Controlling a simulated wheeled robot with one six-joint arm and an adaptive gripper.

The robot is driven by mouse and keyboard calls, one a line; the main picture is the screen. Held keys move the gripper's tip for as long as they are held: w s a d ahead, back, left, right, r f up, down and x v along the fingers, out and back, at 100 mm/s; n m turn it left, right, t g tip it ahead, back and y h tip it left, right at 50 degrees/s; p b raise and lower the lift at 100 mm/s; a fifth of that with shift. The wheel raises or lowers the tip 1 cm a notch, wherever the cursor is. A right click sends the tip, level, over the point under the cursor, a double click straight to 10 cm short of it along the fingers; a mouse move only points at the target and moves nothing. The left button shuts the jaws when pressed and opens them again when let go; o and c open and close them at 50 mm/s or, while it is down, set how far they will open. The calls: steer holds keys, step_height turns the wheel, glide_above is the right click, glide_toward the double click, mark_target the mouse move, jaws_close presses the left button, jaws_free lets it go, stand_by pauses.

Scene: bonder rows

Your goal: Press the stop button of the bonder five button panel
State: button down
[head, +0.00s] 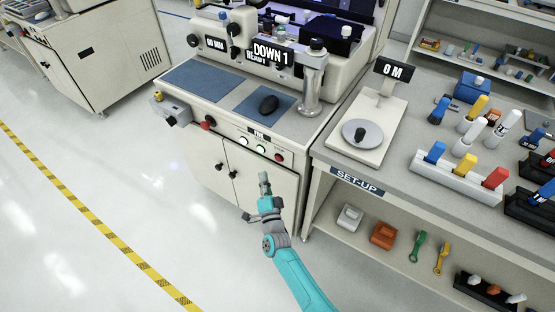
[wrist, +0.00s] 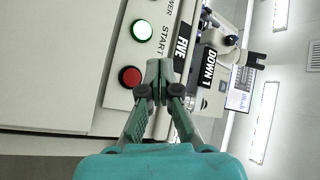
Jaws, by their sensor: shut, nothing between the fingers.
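The bonder's button panel (head: 234,137) is a strip on the front edge of the cream bonder bench in the head view. In the wrist view the panel (wrist: 158,12) is turned sideways. A lit white-green button (wrist: 142,30) has the word START beside it. A red button (wrist: 130,77) sits past it; its label is not visible. In the head view the red button (head: 278,158) is at the panel's right end. My gripper (head: 264,177) is shut and empty, in front of the cabinet, below that red button. In the wrist view its fingertips (wrist: 160,66) appear just right of it.
Another red knob (head: 208,123) is on the bench front at the left. Cabinet doors with dark knobs (head: 233,174) are below the panel. The SET-UP bench (head: 318,152) with parts stands to the right.

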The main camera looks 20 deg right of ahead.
steer(key=shift+w+d, duration=0.8)
steer(key=shift+d, duration=0.35)
steer(key=shift+w+d, duration=0.8)
steer(key=shift+d, duration=0.3)
steer(key=shift+w+d, duration=0.15)
steer(key=shift+d, duration=0.05)
steer(key=shift+w+d, duration=0.15)
steer(key=shift+w+d, duration=0.2)
steer(key=shift+d, duration=0.15)
stand_by(0.6)
stand_by(0.4)
steer(key=shift+s+a, duration=0.5)
steer(key=shift+a, duration=0.15)
steer(key=s+a, duration=0.1)
steer(key=a, duration=0.1)
steer(key=s+a, duration=0.2)
stand_by(0.4)
